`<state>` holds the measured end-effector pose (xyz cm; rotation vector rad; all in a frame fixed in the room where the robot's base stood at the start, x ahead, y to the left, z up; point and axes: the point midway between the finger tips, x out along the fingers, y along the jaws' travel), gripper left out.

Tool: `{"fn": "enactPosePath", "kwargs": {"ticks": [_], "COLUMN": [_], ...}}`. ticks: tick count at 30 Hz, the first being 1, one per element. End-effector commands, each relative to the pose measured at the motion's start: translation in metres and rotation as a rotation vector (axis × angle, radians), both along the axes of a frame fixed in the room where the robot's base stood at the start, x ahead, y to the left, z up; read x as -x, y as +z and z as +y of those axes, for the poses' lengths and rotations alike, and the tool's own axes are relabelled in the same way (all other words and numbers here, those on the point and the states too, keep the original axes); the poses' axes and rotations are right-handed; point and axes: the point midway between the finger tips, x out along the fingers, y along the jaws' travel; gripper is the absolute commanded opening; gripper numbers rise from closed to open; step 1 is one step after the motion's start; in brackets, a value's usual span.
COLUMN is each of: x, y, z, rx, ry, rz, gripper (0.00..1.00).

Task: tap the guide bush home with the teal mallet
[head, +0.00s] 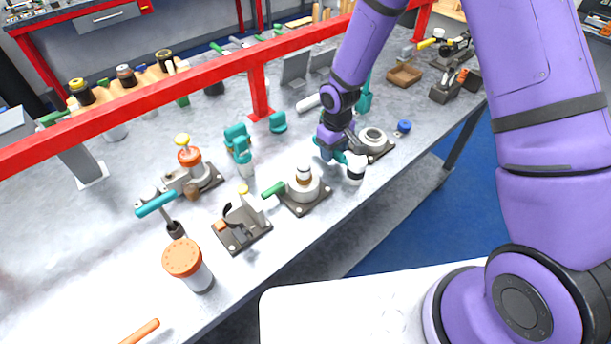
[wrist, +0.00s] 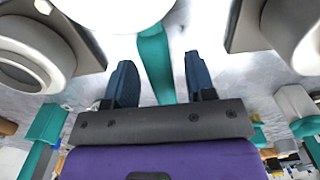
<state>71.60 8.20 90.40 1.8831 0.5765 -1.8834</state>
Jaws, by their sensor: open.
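The teal mallet shows in the head view as a white head with a dark band (head: 355,169) at the table's front edge. Its teal handle (wrist: 154,60) runs between my fingers in the wrist view, with space on both sides. My gripper (head: 339,152) is open at the handle and not closed on it. The white head (wrist: 115,10) is cut off at the top of the wrist view. A white cylindrical housing (head: 302,188) with a brown and white piece on top, perhaps the guide bush (head: 303,173), stands on a dark base left of the mallet.
A ringed grey fixture (head: 373,136) stands right behind the mallet, beside a blue cap (head: 404,126). A bracket fixture (head: 241,226) and an orange-topped canister (head: 184,260) stand left. A red rail (head: 180,95) crosses above the bench.

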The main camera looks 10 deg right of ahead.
Motion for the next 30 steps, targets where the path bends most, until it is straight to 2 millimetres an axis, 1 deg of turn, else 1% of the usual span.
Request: {"fn": "enactPosePath", "kwargs": {"ticks": [4,5,6,8,9,10,11,19,30], "x": [0.000,0.000,0.000,0.000,0.000,0.000,0.000,0.000,-0.001], "y": [0.000,0.000,0.000,0.000,0.000,0.000,0.000,0.004,0.023], "z": [0.000,0.000,0.000,0.000,0.000,0.000,0.000,0.000,0.000], "rx": [0.000,0.000,0.000,0.000,0.000,0.000,0.000,0.000,0.000], "ry": [0.000,0.000,0.000,0.000,0.000,0.000,0.000,0.000,0.001], "rz": [0.000,0.000,0.000,0.000,0.000,0.000,0.000,-0.001,-0.001], "gripper": [0.50,0.43,0.34,0.20,0.11,0.04,0.00,0.00,0.00]}}
